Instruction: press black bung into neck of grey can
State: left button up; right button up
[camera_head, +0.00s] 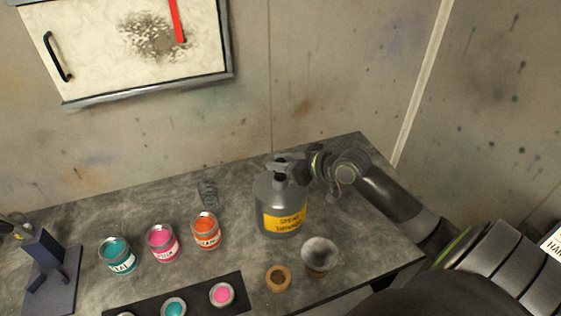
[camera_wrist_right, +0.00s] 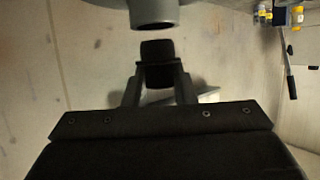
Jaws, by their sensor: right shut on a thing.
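The grey can (camera_head: 268,212) stands upright on the bench in the head view, with a yellow label on its front. My right gripper (camera_head: 285,164) is at the top of the can, coming from the right, and hides most of its neck there. In the right wrist view, my right gripper (camera_wrist_right: 155,78) is shut on the black bung (camera_wrist_right: 157,50). The can's neck (camera_wrist_right: 153,12) shows at the top of that view, its dark opening facing the bung. A small gap shows between bung and neck; they look apart.
Teal (camera_head: 118,259), pink (camera_head: 162,246) and orange (camera_head: 206,233) paint tins stand left of the can. A brown ring (camera_head: 278,279) and a grey round-topped object (camera_head: 319,254) are in front. A dark strip (camera_head: 198,296) holds more tins. The bench's right end is mostly clear.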

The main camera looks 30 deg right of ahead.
jog(key=shift+f+b, duration=1.2)
jog(key=shift+f, duration=0.2)
dwell(0.4)
jog(key=o, duration=1.1)
jog(key=shift+c, duration=0.2)
jog(key=shift+s+d+r, duration=0.2)
jog(key=shift+s+d, duration=0.05)
jog(key=shift+s, duration=0.15)
jog(key=p+v, duration=0.7)
jog(key=v, duration=0.9)
jog(key=shift+s+p, duration=0.25)
jog(key=shift+p, duration=0.1)
